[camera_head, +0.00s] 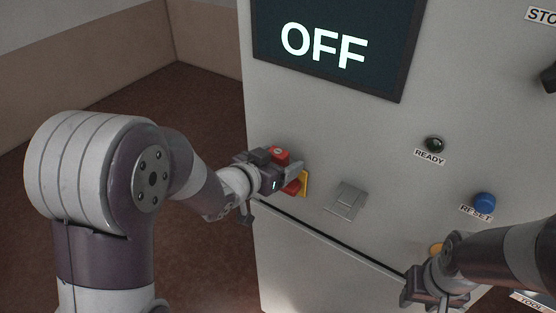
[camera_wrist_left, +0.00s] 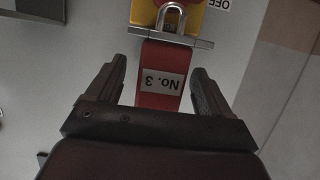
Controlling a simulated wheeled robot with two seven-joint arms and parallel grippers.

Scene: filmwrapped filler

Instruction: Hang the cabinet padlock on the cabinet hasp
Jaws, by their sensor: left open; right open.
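The cabinet padlock shows in the left wrist view as a red body (camera_wrist_left: 160,88) with an upside-down "No. 3" label and a steel shackle (camera_wrist_left: 172,14). A grey bar (camera_wrist_left: 204,43) crosses where the shackle meets the body. In the head view a red part (camera_head: 279,154) shows just above my left gripper (camera_head: 292,181). The left gripper is open, its fingers (camera_wrist_left: 160,88) on either side of the red body with gaps. A grey hinged plate (camera_head: 346,199) on the cabinet front may be the hasp; I cannot tell. My right gripper (camera_head: 432,291) is open and empty at lower right.
A yellow plate (camera_head: 304,183) with a red part is beside the left gripper. The cabinet front (camera_head: 340,130) carries an OFF screen (camera_head: 325,45), a READY lamp (camera_head: 434,144) and a blue RESET button (camera_head: 484,201). A yellow button (camera_head: 436,248) is partly behind the right arm.

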